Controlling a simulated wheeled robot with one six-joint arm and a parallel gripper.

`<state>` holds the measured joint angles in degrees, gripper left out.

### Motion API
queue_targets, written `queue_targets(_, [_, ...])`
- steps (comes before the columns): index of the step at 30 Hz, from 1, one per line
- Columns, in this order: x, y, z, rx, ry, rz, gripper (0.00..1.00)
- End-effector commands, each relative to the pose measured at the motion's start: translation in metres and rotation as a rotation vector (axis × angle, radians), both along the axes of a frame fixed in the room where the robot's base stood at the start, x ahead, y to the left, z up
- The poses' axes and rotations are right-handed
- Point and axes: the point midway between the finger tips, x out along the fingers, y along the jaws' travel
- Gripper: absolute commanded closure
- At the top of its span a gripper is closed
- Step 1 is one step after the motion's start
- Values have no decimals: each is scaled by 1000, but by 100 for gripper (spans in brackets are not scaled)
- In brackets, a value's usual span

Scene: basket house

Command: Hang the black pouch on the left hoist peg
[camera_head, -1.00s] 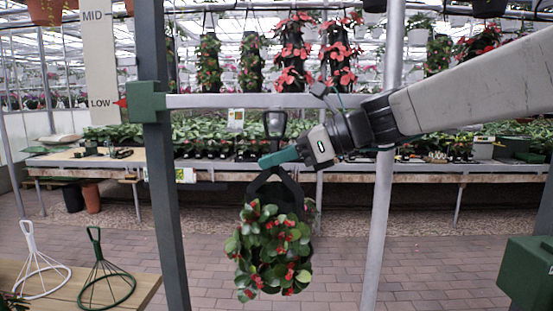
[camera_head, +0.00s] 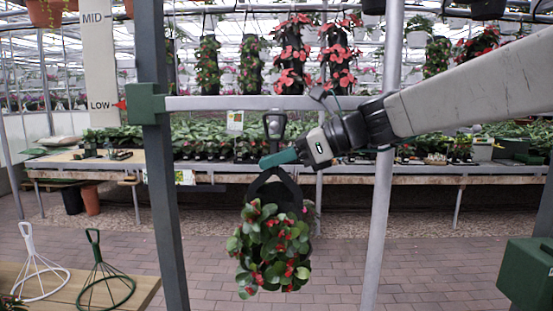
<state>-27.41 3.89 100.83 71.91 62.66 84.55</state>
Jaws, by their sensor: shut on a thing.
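The black pouch (camera_head: 287,199) hangs upright below my gripper (camera_head: 279,158) by its black strap. Green leaves and red flowers cover most of its front. My gripper comes in from the right, with green fingertips shut on the top of the strap. A dark peg fitting (camera_head: 274,125) hangs under the grey hoist bar (camera_head: 225,103), just above and behind my fingertips. The strap's top is below the fitting. I cannot tell how far apart they are in depth. No other peg shows clearly.
A dark post with a green block (camera_head: 147,103) stands left of the pouch, and a grey post (camera_head: 381,220) stands right. Wire hangers (camera_head: 103,278) stand on a wooden table at lower left. A green box (camera_head: 527,275) is at lower right. Plant benches fill the back.

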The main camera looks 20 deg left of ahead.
Motion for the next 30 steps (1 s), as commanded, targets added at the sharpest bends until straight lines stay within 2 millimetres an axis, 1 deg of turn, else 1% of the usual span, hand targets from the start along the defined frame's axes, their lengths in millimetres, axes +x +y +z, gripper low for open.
queue_targets(11, [1, 0, 1, 3, -2, 0, 100])
queue_targets(24, [2, 0, -11, 3, -1, -1, 100])
queue_targets(30, [2, 0, -13, 3, -2, 0, 100])
